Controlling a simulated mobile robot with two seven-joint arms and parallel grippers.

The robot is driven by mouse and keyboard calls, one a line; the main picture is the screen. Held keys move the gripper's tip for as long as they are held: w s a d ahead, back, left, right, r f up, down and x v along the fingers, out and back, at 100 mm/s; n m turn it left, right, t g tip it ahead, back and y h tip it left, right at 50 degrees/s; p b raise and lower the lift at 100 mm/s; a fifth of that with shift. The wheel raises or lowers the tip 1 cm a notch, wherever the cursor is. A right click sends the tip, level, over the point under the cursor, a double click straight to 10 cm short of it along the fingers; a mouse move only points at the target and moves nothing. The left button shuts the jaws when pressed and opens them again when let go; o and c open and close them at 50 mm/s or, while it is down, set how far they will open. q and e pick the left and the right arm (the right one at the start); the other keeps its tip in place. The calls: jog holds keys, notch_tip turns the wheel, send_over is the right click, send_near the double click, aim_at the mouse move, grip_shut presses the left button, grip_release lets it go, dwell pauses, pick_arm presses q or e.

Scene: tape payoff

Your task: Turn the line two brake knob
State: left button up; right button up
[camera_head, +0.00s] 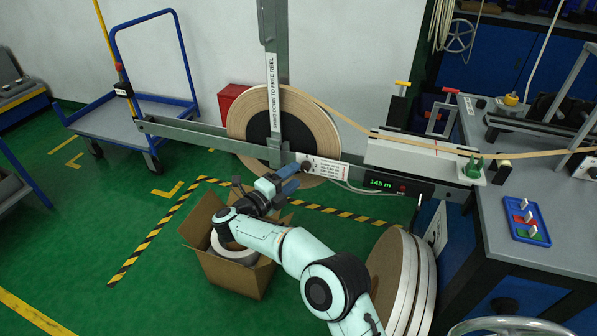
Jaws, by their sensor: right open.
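A dark round knob (306,166) sits at the left end of a white label plate (328,168) on the grey rail, in front of the tape reel's lower right. The label's print is too small to read. My right gripper (294,178) has blue fingers, is open and empty, and is just left of and below the knob in the picture. I cannot tell whether a fingertip touches it. The large tape reel (240,125) hangs behind a grey upright, and its tan tape (350,122) runs off to the right. My left gripper is not in view.
A cardboard box (235,277) with a white roll stands below my right wrist. Large discs (393,270) lean beside my forearm. A display (385,183) reads 145 m. The grey bench (485,215) with a blue tray (526,221) is at right. A blue cart (120,115) stands at left.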

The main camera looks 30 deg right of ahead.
pick_arm(q)
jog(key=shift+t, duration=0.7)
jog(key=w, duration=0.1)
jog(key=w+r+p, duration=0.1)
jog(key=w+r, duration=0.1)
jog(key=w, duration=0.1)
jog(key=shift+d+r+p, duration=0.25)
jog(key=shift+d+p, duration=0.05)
jog(key=shift+p, duration=0.05)
pick_arm(e)
jog(key=v, duration=1)
